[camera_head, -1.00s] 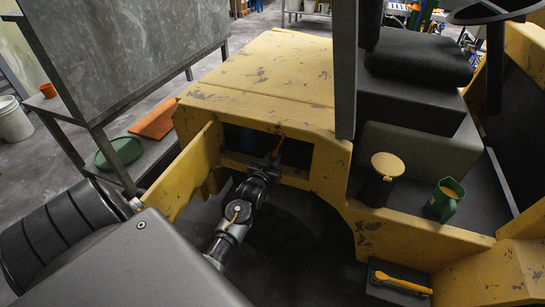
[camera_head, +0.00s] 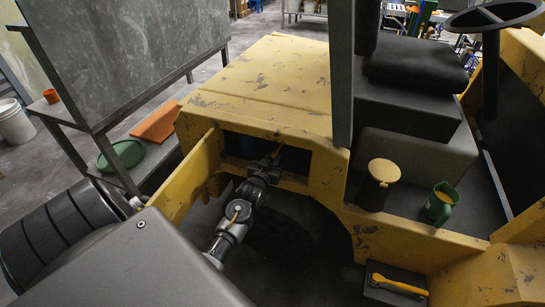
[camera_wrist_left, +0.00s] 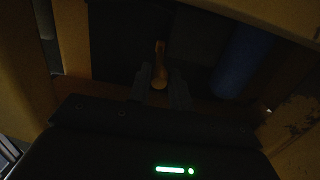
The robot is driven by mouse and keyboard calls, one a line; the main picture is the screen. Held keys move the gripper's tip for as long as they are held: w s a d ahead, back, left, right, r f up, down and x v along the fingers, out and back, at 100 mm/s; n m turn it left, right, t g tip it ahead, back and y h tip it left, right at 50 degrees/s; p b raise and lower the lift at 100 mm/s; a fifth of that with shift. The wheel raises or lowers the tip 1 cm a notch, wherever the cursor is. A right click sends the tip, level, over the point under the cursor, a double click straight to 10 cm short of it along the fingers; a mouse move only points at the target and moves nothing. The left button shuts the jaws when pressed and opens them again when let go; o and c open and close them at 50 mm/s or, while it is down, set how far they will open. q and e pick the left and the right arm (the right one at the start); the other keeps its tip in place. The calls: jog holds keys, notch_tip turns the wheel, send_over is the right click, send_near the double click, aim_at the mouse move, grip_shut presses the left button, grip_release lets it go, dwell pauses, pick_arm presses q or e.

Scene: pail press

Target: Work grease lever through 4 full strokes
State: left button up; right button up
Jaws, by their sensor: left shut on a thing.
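The grease lever, with an orange-yellow handle (camera_wrist_left: 159,66), stands in a dark opening in the side of the yellow machine. In the head view only a little of it shows past my gripper. My left gripper (camera_head: 272,163) reaches into this opening. In the left wrist view its two dark fingers (camera_wrist_left: 160,91) are on either side of the handle's near end and are shut on it. The lever's base and pivot are hidden in the dark. My right gripper is not in view.
A yellow panel (camera_head: 190,178) stands open left of the opening. A blue cylinder (camera_wrist_left: 241,62) is inside, right of the lever. A yellow-topped dark container (camera_head: 378,182) and a green jug (camera_head: 440,204) stand on the step. A yellow-handled tool (camera_head: 399,284) lies lower right.

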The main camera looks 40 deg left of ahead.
pick_arm(q)
jog(key=shift+a+r+p, duration=0.1)
jog(key=shift+r+p, duration=0.3)
jog(key=shift+r, duration=0.15)
jog(key=shift+w+a+r+p, duration=0.1)
jog(key=shift+w+r+p, duration=0.1)
jog(key=shift+r+p, duration=0.3)
jog(key=shift+w+r+p, duration=0.2)
jog(key=shift+r+p, duration=0.15)
jog(key=shift+r, duration=0.2)
jog(key=shift+f, duration=0.2)
jog(key=f+b, duration=0.1)
jog(key=s+f+b, duration=0.1)
jog(key=f, duration=0.1)
jog(key=shift+d+f, duration=0.15)
jog(key=shift+d, duration=0.05)
jog(key=shift+f, duration=0.4)
